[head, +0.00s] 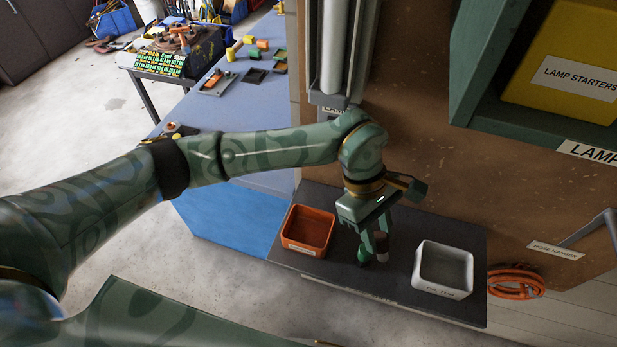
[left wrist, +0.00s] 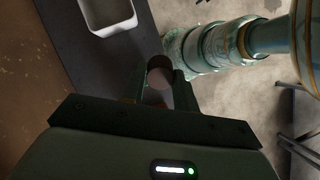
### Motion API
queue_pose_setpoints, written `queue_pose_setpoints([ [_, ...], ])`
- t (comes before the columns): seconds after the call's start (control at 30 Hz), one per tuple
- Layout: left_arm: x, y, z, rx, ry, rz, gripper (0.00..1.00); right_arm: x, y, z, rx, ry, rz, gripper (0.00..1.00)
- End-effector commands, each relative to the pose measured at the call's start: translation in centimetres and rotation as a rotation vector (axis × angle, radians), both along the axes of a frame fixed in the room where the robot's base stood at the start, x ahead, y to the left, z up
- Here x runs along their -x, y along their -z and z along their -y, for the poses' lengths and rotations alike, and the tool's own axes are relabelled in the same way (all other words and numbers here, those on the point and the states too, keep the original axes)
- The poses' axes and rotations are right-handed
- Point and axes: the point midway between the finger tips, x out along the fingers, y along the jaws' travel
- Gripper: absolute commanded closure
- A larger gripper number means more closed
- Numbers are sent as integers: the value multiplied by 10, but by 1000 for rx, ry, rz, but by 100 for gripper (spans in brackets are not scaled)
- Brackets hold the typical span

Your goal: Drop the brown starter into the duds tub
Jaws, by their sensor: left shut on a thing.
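My left gripper (head: 373,253) points down over the dark shelf, between two tubs. It is shut on the brown starter (head: 381,239), a small cylinder partly hidden by the fingers. In the left wrist view the round brown end of the starter (left wrist: 160,74) shows between the fingertips (left wrist: 162,82). A white tub (head: 443,270) stands to the right of the gripper; its front lettering is too small to read surely. It also shows in the left wrist view (left wrist: 107,30). An orange tub (head: 308,230) with a pale label stands to the left. My right gripper is not in view.
The dark shelf (head: 330,277) carries both tubs. A green pigeonhole at upper right holds a yellow bin (head: 565,65) labelled LAMP STARTERS. A hose hanger and orange hose (head: 515,282) are to the right. A blue workbench (head: 232,110) with small parts stands behind.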

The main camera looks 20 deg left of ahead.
Motion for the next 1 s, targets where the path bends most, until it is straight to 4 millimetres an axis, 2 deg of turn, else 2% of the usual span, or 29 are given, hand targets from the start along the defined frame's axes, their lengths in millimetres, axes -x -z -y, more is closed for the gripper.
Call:
queue_pose_setpoints([
  [0.03,-2,-4,-7,-53,78,37,100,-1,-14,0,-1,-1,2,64],
  [0.13,-7,1,-34,-156,255,127,100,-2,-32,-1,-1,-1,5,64],
  [0.2,-15,4,-59,-210,353,191,100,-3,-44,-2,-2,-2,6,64],
  [0.4,-37,1,-116,-283,481,300,100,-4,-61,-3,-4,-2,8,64],
  [0.5,-44,-1,-133,-300,505,326,100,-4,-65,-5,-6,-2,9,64],
  [0.67,-49,1,-144,-307,517,344,100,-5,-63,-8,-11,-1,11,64],
  [1.0,-48,29,-143,-307,516,341,100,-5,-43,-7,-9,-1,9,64],
])
